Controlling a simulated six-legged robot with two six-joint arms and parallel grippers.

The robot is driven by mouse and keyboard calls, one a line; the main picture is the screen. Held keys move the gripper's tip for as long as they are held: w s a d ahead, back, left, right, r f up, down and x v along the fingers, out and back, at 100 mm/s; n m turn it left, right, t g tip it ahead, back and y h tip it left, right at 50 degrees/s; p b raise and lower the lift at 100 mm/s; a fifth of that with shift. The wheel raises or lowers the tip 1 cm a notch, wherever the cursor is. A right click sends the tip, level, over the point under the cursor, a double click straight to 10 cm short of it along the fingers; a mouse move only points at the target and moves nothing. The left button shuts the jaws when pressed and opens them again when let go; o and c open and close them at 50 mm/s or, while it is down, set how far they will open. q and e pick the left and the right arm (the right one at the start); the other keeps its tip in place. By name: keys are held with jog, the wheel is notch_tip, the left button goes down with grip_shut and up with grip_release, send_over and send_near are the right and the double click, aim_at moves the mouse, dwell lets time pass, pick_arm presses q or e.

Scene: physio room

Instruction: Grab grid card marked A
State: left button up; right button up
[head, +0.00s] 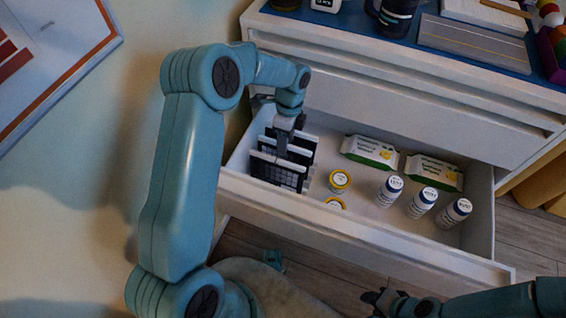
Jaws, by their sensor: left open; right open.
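An open white drawer (390,238) holds several upright dark cards with white top edges at its left end. The front card (274,174) shows a white grid on its dark face. More cards (300,146) stand close behind it. No letter A is readable on any card, so I cannot tell which one is marked A. My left gripper (282,150) reaches down from above among the cards, jaws open. Its fingertips are partly lost against the dark cards, and I cannot tell whether they touch one. My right gripper (374,302) is open and empty, low in front of the drawer.
Beside the cards are yellow-lidded tubs (340,181), white bottles with blue markings (422,202) and green-white wipes packs (370,152). The cabinet top (345,22) above holds a dark mug (393,16) and other items. A framed board (45,60) hangs at left.

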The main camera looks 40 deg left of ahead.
pick_arm(q)
notch_tip(320, 180, down, 6)
jog(key=b, duration=0.2)
jog(key=shift+s+a+r+b, duration=0.15)
jog(key=shift+r+b, duration=0.1)
jog(key=shift+b, duration=0.1)
grip_shut()
jog(key=shift+r, duration=0.1)
